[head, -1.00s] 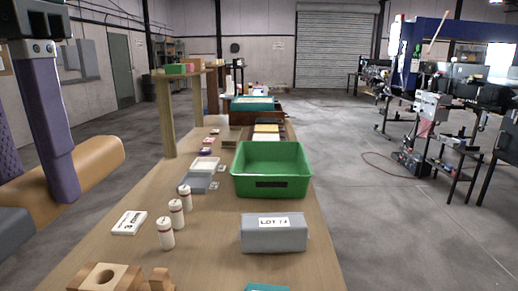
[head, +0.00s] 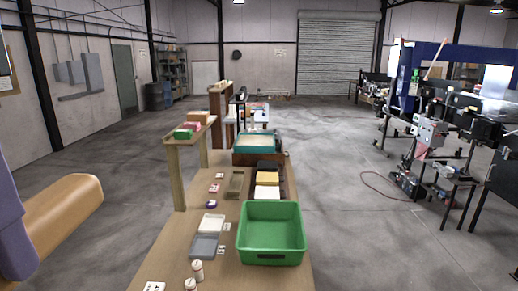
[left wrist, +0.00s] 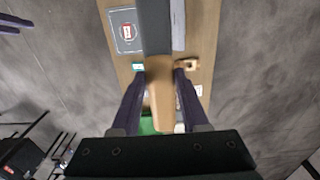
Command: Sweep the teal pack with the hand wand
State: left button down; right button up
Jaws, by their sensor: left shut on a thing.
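The wand's tan handle (head: 55,222) shows at the left edge of the head view, beside a purple finger of my left gripper (head: 12,235). In the left wrist view my left gripper (left wrist: 160,74) is shut on the wand (left wrist: 160,100), whose dark grey part runs toward the top edge. A small teal piece (left wrist: 137,66), likely the teal pack, lies on the table just left of the wand there. The pack is out of the head view. Purple finger-like parts, probably my right gripper (left wrist: 14,23), are cut off at the upper left of the wrist view.
A green bin (head: 272,258) stands on the long table. Nearby are a grey tray (head: 204,247), white bottles (head: 197,271) and a raised shelf (head: 172,140). The wrist view shows a wooden block (left wrist: 188,64) and a grey panel (left wrist: 125,33).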

pick_arm(q)
jog(key=r+p, duration=0.1)
jog(key=r, duration=0.2)
jog(key=r+p, duration=0.1)
jog(key=shift+s+r+p, duration=0.15)
jog(key=shift+s+p, duration=0.2)
pick_arm(e)
notch_tip(320, 180, up, 4)
jog(key=shift+r, duration=0.2)
jog(key=shift+f, duration=0.1)
